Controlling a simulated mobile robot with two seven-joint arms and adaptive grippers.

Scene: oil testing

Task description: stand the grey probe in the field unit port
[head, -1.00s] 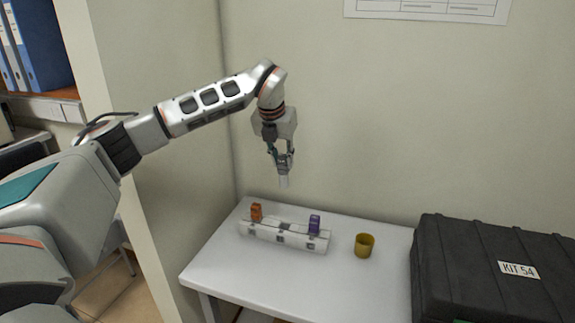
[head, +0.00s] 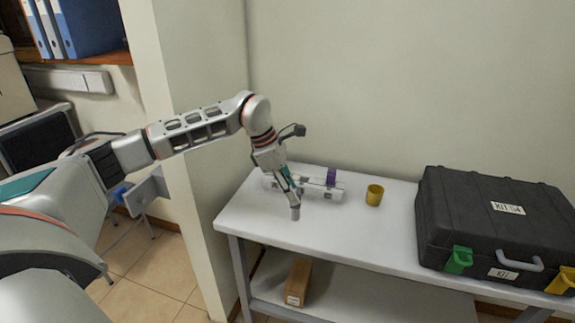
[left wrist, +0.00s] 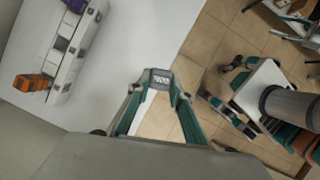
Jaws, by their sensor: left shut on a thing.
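The grey probe (head: 295,213) is a short pale cylinder held by my left gripper (head: 293,198). It points down, over the table in front of the field unit, apart from it. The left fingers also show in the left wrist view (left wrist: 160,77), where the probe is hard to make out. The field unit (head: 325,192) is a long white block with dark ports along it, partly hidden behind the gripper. A purple piece (head: 331,177) stands in it. The left wrist view shows the purple piece (left wrist: 61,43) and an orange piece (left wrist: 32,82) in the unit. My right gripper is not in view.
A black case (head: 490,215) labelled KIT 54 fills the table's right end. The white table (head: 350,232) is clear in front. A wall stands close behind, and a brown box (head: 298,280) lies on the lower shelf.

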